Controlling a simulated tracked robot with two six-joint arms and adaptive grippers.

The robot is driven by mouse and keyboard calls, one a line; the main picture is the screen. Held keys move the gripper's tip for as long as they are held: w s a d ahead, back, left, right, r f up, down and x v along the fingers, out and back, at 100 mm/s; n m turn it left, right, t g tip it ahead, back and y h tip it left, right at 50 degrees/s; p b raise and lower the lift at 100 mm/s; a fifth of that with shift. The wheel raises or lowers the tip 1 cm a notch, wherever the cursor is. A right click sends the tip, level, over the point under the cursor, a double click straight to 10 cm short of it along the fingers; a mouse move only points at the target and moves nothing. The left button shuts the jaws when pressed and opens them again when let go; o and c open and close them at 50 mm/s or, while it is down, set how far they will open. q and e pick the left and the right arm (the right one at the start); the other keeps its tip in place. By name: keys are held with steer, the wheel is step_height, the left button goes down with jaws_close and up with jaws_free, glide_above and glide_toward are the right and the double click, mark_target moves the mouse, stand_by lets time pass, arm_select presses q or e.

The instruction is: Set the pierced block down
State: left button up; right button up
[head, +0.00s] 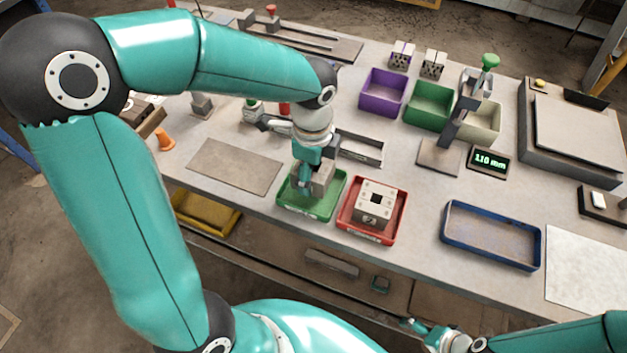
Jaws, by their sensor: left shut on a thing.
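My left gripper (307,181) points down over the green tray (318,213) and is shut on a grey-beige block (324,178). The gripper hides part of this block, and I cannot tell whether it touches the tray floor. Another beige block (375,206), with a dark square hole in its top and small dark dots near the corners, sits in the red tray (371,238) just right of the green one. My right gripper (422,329) is low at the bottom edge, away from the blocks, too small to tell open or shut.
Purple (382,94), green (429,105) and cream (480,124) bins stand at the back. A display reading 110 mm (489,161) lies beside a gauge stand (438,157). An empty blue tray (491,235) is at right. A flat brown mat (233,166) lies left.

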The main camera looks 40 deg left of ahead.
arm_select(q)
steer(key=shift+f, duration=1.85)
steer(key=o, duration=1.1)
steer(key=shift+f, duration=0.1)
steer(key=shift+o, duration=0.2)
step_height(320, 180, up, 12)
steer(key=shift+p, duration=0.3)
